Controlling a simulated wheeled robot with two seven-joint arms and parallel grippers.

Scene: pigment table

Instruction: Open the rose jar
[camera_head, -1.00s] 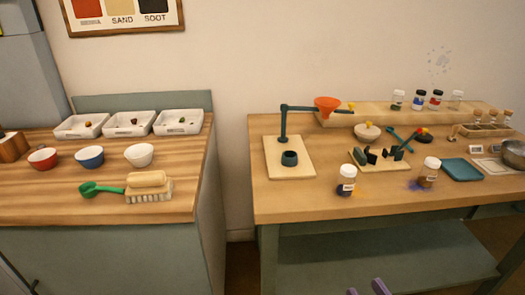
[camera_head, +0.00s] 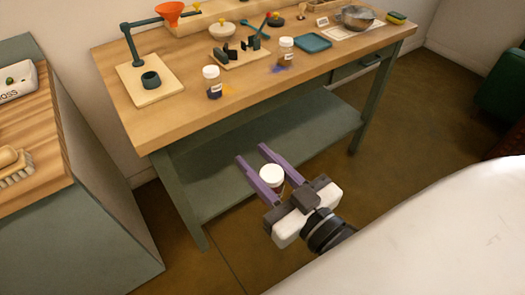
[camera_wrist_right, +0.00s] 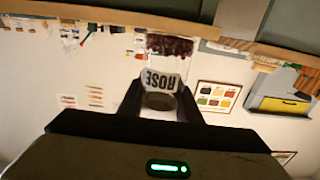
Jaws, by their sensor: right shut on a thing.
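The rose jar (camera_head: 271,177) has a white round top in the head view and sits between the purple fingers of my right gripper (camera_head: 250,153). The gripper is shut on it and holds it off the table, in front of the table's front edge. In the right wrist view the glass jar (camera_wrist_right: 169,60) shows dark red contents and a ROSE label that reads upside down. The dark fingers (camera_wrist_right: 160,98) are on either side of it. The jar's top is not clear in that view. My left gripper is not in view.
A lower shelf (camera_head: 215,180) is empty.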

